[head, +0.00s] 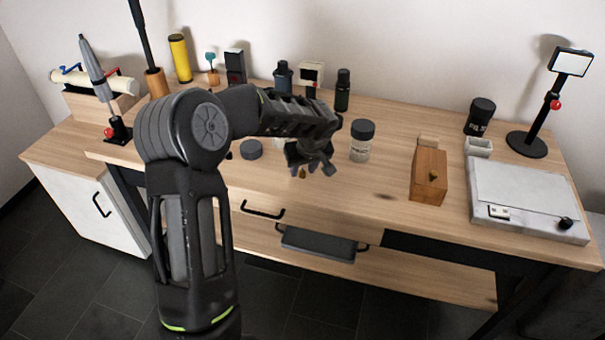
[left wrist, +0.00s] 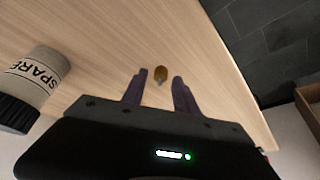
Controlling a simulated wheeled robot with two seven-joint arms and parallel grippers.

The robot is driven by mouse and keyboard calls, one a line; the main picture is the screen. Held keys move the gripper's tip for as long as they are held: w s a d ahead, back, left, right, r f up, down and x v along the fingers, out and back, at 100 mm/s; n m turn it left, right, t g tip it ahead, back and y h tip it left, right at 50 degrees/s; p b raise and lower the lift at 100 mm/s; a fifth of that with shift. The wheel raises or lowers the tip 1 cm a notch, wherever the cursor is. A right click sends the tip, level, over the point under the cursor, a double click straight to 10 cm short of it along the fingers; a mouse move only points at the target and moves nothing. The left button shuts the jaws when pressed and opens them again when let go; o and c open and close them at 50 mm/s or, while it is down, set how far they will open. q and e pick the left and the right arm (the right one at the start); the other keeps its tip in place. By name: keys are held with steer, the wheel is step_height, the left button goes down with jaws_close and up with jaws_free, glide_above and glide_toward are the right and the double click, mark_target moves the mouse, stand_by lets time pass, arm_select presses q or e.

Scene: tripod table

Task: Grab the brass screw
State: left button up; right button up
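I cannot tell how high the fingers are above the table. My right gripper is not in view.
A jar marked SPARE (left wrist: 36,78) stands beside the gripper; the head view shows a dark-lidded jar (head: 361,141) to its right. A wooden box (head: 429,175) and a white scale (head: 527,193) are further right. The table's front edge (left wrist: 229,52) is close.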

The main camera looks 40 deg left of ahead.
mark_target(303, 173)
arm_select(q)
jaws_close()
steer(key=shift+r, duration=0.1)
stand_by(0.4)
step_height(303, 173, up, 10)
stand_by(0.5)
stand_by(0.4)
